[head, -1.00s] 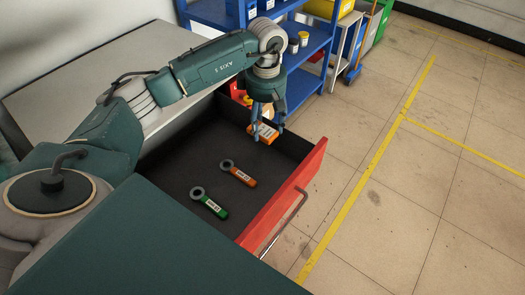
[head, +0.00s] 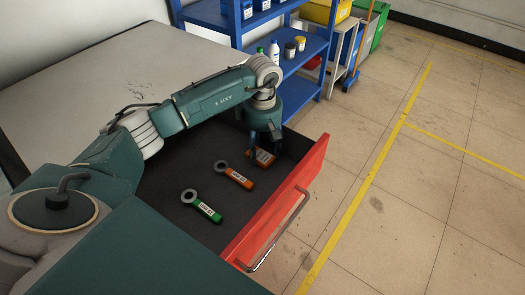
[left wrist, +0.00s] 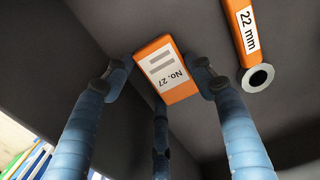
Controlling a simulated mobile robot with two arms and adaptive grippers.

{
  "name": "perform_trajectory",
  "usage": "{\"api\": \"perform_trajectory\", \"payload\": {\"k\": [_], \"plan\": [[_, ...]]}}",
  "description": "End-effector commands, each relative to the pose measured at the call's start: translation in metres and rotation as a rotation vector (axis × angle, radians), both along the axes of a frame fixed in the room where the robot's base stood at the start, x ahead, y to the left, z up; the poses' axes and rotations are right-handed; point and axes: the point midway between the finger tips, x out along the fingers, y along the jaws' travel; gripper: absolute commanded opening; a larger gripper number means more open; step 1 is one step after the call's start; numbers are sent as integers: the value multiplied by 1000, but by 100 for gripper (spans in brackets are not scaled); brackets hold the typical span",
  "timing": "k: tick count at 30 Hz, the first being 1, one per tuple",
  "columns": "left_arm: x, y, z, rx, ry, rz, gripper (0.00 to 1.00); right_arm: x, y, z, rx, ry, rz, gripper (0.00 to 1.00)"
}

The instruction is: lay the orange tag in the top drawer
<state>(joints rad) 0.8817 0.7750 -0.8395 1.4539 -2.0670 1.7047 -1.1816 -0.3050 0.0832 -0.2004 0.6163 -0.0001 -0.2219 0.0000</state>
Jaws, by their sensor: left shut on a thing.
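The orange tag (head: 264,157) is a flat block with a white label; in the left wrist view the tag (left wrist: 163,72) reads "No. 27". My left gripper (head: 264,142) reaches down into the open drawer (head: 262,220), near its far end. The left gripper's fingers (left wrist: 157,80) are shut on the tag, one on each side. The tag is low in the drawer, close to the dark floor; I cannot tell whether it touches. My right gripper is not in view.
An orange ring-ended tool (head: 234,175) and a green one (head: 202,206) lie on the drawer floor, nearer me than the tag. The orange tool (left wrist: 244,35) shows "22 mm" in the left wrist view. A blue shelf (head: 290,62) stands behind the drawer.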

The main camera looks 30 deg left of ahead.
Motion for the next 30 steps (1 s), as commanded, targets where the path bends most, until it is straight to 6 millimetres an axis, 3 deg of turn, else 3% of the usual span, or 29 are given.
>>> {"api": "perform_trajectory", "payload": {"k": [4, 5, 8, 19, 30], "plan": [[0, 0, -4, 0, 0, 0, 37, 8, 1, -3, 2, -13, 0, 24], [0, 0, -3, 0, 0, 0, 56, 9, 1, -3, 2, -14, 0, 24], [0, 0, -2, 0, 0, 0, 73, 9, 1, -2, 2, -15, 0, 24], [0, 0, 4, 0, 0, 0, 73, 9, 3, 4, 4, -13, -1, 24], [1, 0, 80, 1, -1, -1, 73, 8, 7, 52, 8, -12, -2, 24]]}}
